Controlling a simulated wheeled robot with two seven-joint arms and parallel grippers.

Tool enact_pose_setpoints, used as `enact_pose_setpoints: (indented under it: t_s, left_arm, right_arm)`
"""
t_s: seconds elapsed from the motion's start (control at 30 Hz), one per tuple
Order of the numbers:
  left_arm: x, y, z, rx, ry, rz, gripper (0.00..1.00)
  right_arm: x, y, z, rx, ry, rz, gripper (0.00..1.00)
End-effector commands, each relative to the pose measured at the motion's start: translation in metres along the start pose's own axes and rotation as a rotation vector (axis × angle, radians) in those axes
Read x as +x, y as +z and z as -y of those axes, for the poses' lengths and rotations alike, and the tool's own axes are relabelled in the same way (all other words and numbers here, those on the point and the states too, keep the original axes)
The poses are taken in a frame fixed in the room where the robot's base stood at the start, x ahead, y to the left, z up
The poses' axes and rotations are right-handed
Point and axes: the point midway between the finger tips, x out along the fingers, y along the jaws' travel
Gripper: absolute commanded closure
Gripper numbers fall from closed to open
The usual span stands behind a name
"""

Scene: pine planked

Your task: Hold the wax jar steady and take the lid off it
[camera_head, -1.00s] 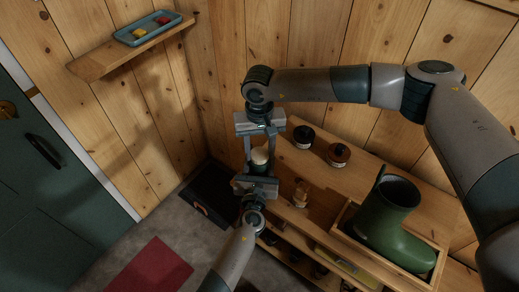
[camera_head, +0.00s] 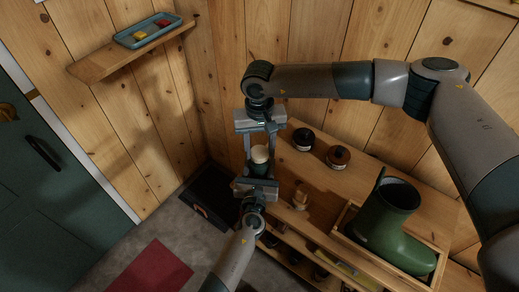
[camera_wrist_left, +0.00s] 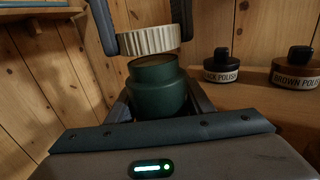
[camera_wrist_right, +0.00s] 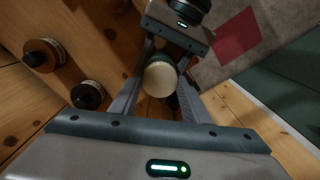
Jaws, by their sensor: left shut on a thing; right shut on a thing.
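The wax jar (camera_head: 259,170) is dark green and upright, and it also shows in the left wrist view (camera_wrist_left: 157,88). My left gripper (camera_head: 257,176) is shut on the jar's body from below in the head view. The lid (camera_head: 260,153) is cream with a ribbed rim, seen in the left wrist view (camera_wrist_left: 148,40) and from above in the right wrist view (camera_wrist_right: 160,79). My right gripper (camera_head: 261,149) comes down from above and is shut on the lid. In the left wrist view the lid is just above the jar, with the jar's brownish top showing below it.
A wooden bench (camera_head: 325,178) to the right bears a black polish jar (camera_head: 303,138), a brown polish jar (camera_head: 338,157) and a green boot (camera_head: 390,220) in a wooden box. A wall shelf (camera_head: 100,64) with a blue tray (camera_head: 130,41) is at upper left.

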Motion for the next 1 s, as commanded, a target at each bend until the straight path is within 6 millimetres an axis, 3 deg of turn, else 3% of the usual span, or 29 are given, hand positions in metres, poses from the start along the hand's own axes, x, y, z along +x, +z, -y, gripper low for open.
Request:
enact_pose_setpoints:
  t_s: [0.57,1.0]
  left_arm:
    - [0.0,-0.001,0.0,0.0,0.0,-0.001,1.0]
    - [0.0,-0.001,0.0,0.0,0.0,-0.001,1.0]
  right_arm:
    - [-0.006,0.0,0.0,0.0,0.0,-0.001,0.84]
    - [-0.042,0.0,0.0,-0.001,0.001,-0.001,0.84]
